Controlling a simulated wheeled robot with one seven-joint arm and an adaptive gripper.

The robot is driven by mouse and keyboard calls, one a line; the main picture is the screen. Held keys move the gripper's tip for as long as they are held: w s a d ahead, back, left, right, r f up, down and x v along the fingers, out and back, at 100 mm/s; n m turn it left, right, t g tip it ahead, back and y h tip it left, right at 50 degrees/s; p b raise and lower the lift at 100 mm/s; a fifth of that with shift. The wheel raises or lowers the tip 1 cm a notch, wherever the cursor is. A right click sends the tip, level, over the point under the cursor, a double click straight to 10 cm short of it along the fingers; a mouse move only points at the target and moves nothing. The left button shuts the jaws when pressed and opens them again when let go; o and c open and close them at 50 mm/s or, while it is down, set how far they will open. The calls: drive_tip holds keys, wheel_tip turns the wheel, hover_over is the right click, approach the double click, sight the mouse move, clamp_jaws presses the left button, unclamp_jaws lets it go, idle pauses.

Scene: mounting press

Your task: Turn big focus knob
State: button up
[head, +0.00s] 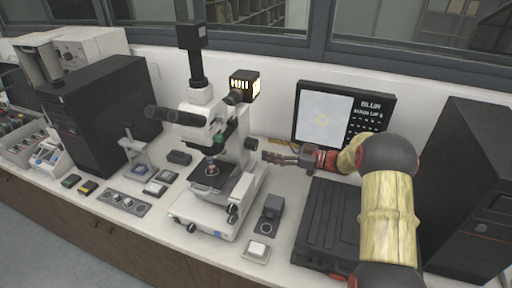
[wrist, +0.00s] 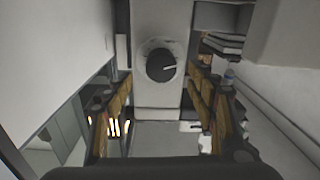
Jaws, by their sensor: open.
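The white microscope (head: 205,125) stands on the bench, left of my gripper (head: 266,156). A round black knob (head: 250,144) is on the right side of its body, close to my fingertips. In the wrist view this big focus knob (wrist: 161,65) faces me, with a white line pointing right. My gripper (wrist: 160,80) is open, with one finger to each side of the knob in the picture. A gap shows on both sides, and I see no contact. Other dark knobs (head: 234,212) sit low on the microscope base.
A monitor (head: 322,120) behind my arm reads "BLUR" and "MAIN UP". A black case (head: 325,225) lies below my arm. A black tower (head: 475,190) stands at right, another (head: 100,110) at left. Small items (head: 258,248) lie on the front bench.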

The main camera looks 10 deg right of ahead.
sight(257, 144)
drive_tip(key=x, duration=0.6)
drive_tip(key=shift+w+a+r+b, duration=0.1)
drive_tip(key=shift+a+r+b, duration=0.15)
drive_tip(key=shift+b, duration=0.1)
drive_tip(key=shift+c, duration=1.2)
drive_tip(key=c, duration=0.9)
